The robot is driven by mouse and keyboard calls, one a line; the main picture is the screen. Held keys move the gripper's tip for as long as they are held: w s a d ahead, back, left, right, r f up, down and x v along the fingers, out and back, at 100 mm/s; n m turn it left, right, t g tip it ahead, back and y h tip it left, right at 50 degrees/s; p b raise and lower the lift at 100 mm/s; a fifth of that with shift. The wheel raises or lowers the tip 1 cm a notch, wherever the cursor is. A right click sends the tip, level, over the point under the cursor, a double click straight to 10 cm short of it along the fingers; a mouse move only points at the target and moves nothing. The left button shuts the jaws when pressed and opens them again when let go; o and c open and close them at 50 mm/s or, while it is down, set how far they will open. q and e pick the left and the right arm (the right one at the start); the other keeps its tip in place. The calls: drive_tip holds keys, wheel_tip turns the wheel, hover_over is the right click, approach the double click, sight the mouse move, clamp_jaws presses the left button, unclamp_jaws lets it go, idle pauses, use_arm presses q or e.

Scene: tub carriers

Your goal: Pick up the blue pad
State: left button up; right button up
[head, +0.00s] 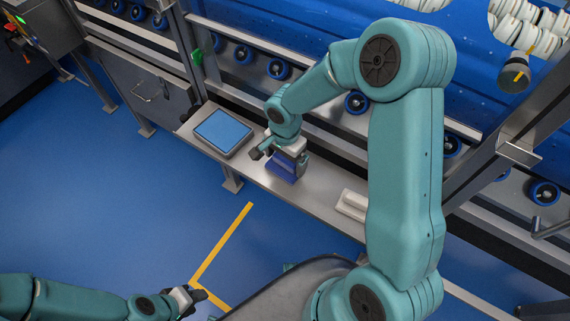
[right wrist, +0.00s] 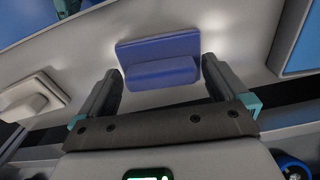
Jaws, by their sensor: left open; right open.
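The blue pad (head: 283,171) is a dark blue block with a raised grip, lying on the metal shelf (head: 322,190). It also shows in the right wrist view (right wrist: 158,49), ahead of and between the two fingers. My right gripper (head: 279,157) is open just above the pad, partly covering it in the head view. In the right wrist view the fingers (right wrist: 161,76) stand to either side of the pad's grip with gaps; nothing is held. My left gripper (head: 196,294) is open and empty, low over the blue floor, away from the shelf.
A white pad of similar shape (head: 351,204) lies on the shelf to the right, also in the right wrist view (right wrist: 32,100). A flat device with a light blue top (head: 223,131) sits at the shelf's left. Blue rollers (head: 278,69) and a conveyor frame stand behind.

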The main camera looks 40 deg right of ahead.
sight(285, 159)
drive_tip(key=shift+c, duration=0.3)
drive_tip(key=c, duration=0.8)
drive_tip(key=shift+r, duration=0.1)
drive_tip(key=shift+c, duration=0.2)
wheel_tip(285, 159, up, 20)
drive_tip(key=p, duration=0.1)
